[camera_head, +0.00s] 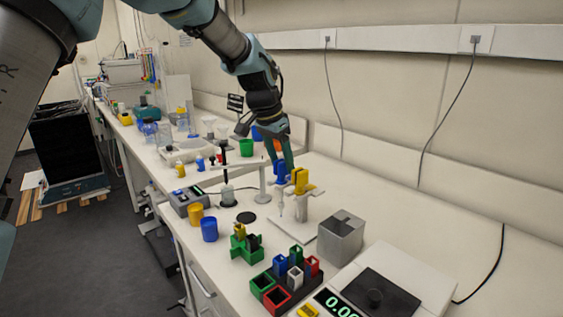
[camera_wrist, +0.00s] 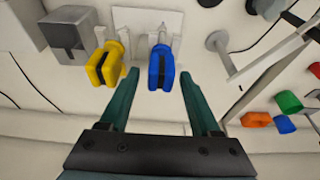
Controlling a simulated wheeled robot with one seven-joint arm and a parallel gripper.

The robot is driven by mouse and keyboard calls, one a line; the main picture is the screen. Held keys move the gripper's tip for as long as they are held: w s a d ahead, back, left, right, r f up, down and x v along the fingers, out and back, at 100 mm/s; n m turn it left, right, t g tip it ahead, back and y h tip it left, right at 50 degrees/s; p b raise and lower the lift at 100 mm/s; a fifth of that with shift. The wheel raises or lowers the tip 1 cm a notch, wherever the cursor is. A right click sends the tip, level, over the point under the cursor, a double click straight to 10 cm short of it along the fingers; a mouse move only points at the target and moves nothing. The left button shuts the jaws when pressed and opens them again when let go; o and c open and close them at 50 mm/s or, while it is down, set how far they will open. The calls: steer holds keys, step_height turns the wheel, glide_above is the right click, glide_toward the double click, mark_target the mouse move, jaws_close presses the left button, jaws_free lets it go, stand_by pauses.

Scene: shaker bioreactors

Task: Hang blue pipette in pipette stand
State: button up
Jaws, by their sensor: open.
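The blue pipette (camera_head: 281,172) is upright at the left side of the white pipette stand (camera_head: 303,208), tip down, beside the yellow pipette (camera_head: 301,183). In the wrist view the blue pipette (camera_wrist: 161,68) lies against one of the stand's (camera_wrist: 147,20) pale arms and looks hung there, though the contact is partly hidden. My gripper (camera_head: 282,158) is at the blue pipette's top. In the wrist view my gripper (camera_wrist: 158,76) is open, a finger on each side of the blue pipette, with gaps showing. The yellow pipette (camera_wrist: 104,65) is outside the left finger.
A grey metal box (camera_head: 341,237) and a balance (camera_head: 385,285) stand in front of the stand. Coloured tube racks (camera_head: 290,275) sit near the bench's front edge. A white support with a round base (camera_head: 263,198) stands left of the stand. The wall is behind.

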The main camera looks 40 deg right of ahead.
steer(key=shift+r+p, duration=2.2)
steer(key=shift+r, duration=1.05)
steer(key=w+a+f+n+t+y+b, duration=0.1)
steer(key=w+a+f+n, duration=0.2)
steer(key=a, duration=0.7)
steer(key=w+a+f+n, duration=0.1)
steer(key=w+a+n, duration=0.2)
steer(key=w+a, duration=0.55)
steer(key=w+a+f+n+t+y+b, duration=0.1)
steer(key=w+a+n, duration=0.15)
steer(key=a, duration=1.05)
steer(key=s+a+f+n, duration=0.1)
steer(key=s+a+n, duration=0.2)
steer(key=a, duration=0.4)
steer(key=s+a+f+n, duration=0.2)
steer(key=s+a+n, duration=0.1)
steer(key=a, duration=0.5)
steer(key=s+a+f+n+y, duration=0.1)
steer(key=s+a+f+n, duration=0.1)
steer(key=a, duration=0.6)
steer(key=shift+s+f+n+b, duration=0.25)
steer(key=shift+s+n+b, duration=0.15)
steer(key=shift+s, duration=0.3)
